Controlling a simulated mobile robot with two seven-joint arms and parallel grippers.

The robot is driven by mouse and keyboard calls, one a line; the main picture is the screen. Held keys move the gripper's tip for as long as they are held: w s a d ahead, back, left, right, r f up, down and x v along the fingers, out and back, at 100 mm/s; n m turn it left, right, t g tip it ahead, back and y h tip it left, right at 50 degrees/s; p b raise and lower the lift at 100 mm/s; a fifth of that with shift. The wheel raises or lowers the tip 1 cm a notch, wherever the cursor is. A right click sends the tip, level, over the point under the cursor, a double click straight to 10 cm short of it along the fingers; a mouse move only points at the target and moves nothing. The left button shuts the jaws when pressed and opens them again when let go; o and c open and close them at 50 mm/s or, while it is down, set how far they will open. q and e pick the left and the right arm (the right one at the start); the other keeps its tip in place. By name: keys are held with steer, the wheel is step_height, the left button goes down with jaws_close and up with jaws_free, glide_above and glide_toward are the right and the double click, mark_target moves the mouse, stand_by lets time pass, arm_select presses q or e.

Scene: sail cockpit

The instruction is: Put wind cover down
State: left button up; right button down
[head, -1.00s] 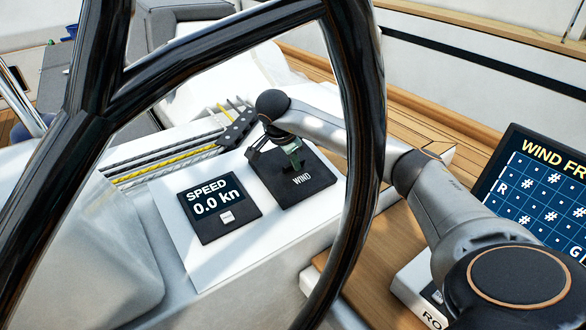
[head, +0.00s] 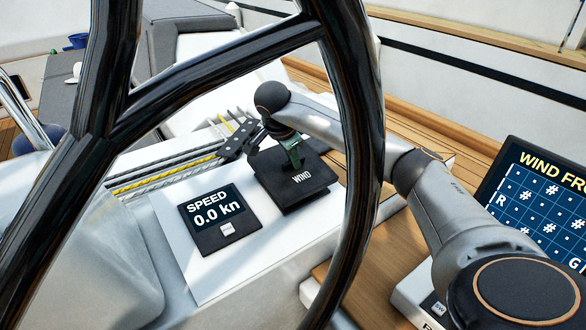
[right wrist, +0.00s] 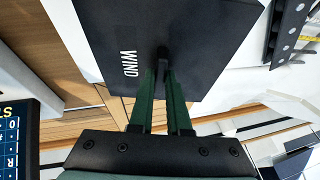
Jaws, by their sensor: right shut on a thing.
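The wind cover (head: 308,189) is a flat, dark square plate with WIND printed in white. It is over the right part of the white instrument panel (head: 243,262), with another dark edge showing just below its front edge. My right gripper (head: 293,163) is above the cover, shut on its small dark knob. In the right wrist view the green fingers of this gripper (right wrist: 163,62) close on the knob, and the cover (right wrist: 195,35) fills the top middle. What lies directly beneath the cover is mostly hidden. My left gripper is not in view.
The speed display (head: 217,216) reads 0.0 kn to the left of the cover. The black steering wheel (head: 362,170) crosses the view in front of the panel. Several ropes (head: 165,180) lie at upper left. A WIND FROM screen (head: 535,205) stands at right.

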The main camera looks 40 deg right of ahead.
step_height(320, 180, up, 6)
steer(key=shift+f+p, duration=0.25)
steer(key=shift+p, duration=0.15)
steer(key=shift+r, duration=0.15)
